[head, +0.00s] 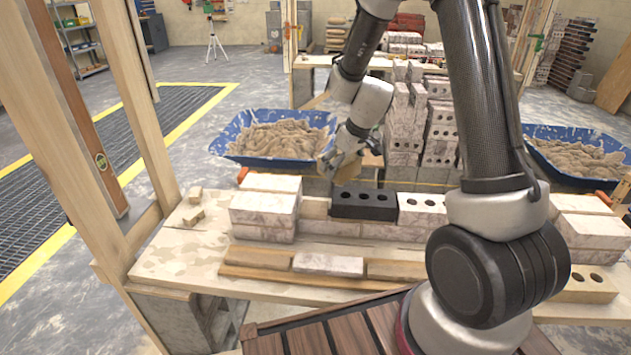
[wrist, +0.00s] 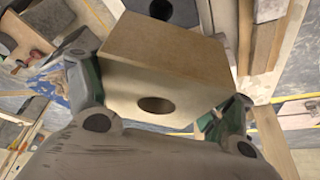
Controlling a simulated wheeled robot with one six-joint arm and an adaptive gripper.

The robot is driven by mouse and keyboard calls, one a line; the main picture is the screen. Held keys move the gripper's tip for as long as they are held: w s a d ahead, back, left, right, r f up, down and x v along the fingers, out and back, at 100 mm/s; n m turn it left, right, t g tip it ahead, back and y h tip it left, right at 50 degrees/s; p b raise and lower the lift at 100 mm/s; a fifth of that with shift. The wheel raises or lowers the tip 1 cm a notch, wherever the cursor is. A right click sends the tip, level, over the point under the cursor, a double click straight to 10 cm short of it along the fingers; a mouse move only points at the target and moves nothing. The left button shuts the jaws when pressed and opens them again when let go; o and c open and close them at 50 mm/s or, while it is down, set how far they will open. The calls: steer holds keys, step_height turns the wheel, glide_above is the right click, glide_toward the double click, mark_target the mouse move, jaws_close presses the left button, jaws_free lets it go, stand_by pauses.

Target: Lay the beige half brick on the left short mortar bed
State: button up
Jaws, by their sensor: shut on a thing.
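My gripper (head: 338,163) is shut on the beige half brick (head: 348,173), holding it in the air above and behind the low brick wall. In the wrist view the half brick (wrist: 165,60) fills the space between the fingers (wrist: 160,125), with one round hole showing on its near face. A short tan strip (head: 315,208), which looks like the left short mortar bed, lies on the wall between the pale left bricks and the black brick (head: 364,204). The half brick is apart from this strip in the head view.
Pale bricks (head: 264,212) stand left of the strip, and a white holed brick (head: 421,210) stands right of the black one. A blue mortar tub (head: 226,143) is behind at left. Tall brick stacks (head: 440,125) stand close behind at right. A wooden post (head: 133,95) rises at left.

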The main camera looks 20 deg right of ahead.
mark_target(311, 207)
steer(key=w+a+f+n, duration=0.1)
steer(key=a+f+n, duration=0.1)
steer(key=w+a+f+n+g+y, duration=0.1)
steer(key=a+f+n, duration=0.1)
steer(key=n, duration=0.1)
steer(key=w+a+f+n+g+y, duration=0.1)
steer(key=a+f+n, duration=0.1)
steer(key=f+n, duration=0.1)
steer(key=shift+a, duration=0.4)
steer(key=shift+f, duration=2.85)
steer(key=shift+f, duration=0.4)
steer(key=o, duration=1.6)
steer(key=shift+s, duration=0.1)
